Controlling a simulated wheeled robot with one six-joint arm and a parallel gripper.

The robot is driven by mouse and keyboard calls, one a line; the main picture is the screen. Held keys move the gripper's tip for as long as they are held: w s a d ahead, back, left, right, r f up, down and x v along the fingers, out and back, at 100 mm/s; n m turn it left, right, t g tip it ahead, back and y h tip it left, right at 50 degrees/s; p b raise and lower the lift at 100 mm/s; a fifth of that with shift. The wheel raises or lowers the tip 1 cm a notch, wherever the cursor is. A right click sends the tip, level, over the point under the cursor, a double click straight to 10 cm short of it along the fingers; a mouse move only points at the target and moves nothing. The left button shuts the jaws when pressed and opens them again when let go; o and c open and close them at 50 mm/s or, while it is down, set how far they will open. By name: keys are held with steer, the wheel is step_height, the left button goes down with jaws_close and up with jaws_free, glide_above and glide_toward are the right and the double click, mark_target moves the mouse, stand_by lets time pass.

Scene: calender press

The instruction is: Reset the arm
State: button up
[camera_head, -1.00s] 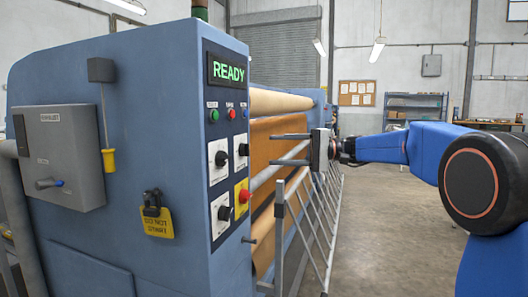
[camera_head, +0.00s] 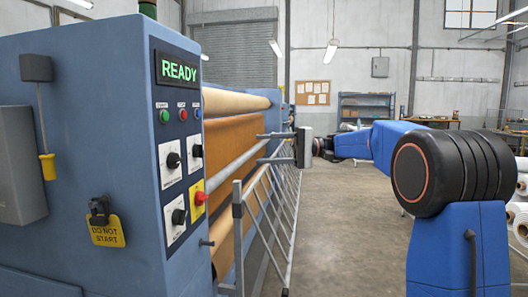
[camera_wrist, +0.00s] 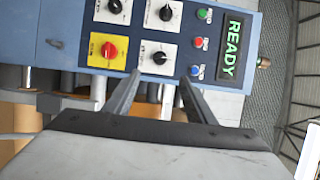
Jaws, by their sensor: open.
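My gripper (camera_head: 258,148) is open and empty in the head view, with its two fingers pointing left. It is to the right of the press's control panel (camera_head: 178,190), in front of the rollers and the grey guard (camera_head: 268,215) in the picture. In the wrist view my gripper (camera_wrist: 158,78) shows its two fingers apart, with nothing between them. The panel (camera_wrist: 183,45) is beyond them, turned sideways. I cannot tell the exact gap to the panel. My blue arm reaches in from the right.
The blue press (camera_head: 90,150) fills the left side, with a lit READY display (camera_head: 178,69) and a yellow DO NOT START tag (camera_head: 107,231). White rolls (camera_head: 520,208) lie at the far right. The concrete floor (camera_head: 335,220) in the middle is clear.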

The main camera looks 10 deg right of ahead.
steer(key=s+f+m+t+h, duration=0.1)
steer(key=s+f+h, duration=0.3)
steer(key=s+f, duration=0.5)
steer(key=s+f+m+t+h, duration=0.1)
steer(key=s+f+h, duration=0.4)
steer(key=s, duration=0.7)
steer(key=s+d+f+t+h, duration=0.2)
steer(key=s+d+f+h, duration=0.2)
steer(key=s+d+f, duration=0.3)
steer(key=s+d+f+n+t+h, duration=0.1)
steer(key=s+d+f+h, duration=0.4)
steer(key=s+f, duration=0.8)
steer(key=shift+d+t, duration=0.4)
steer(key=shift+d, duration=0.75)
steer(key=shift+f, duration=0.1)
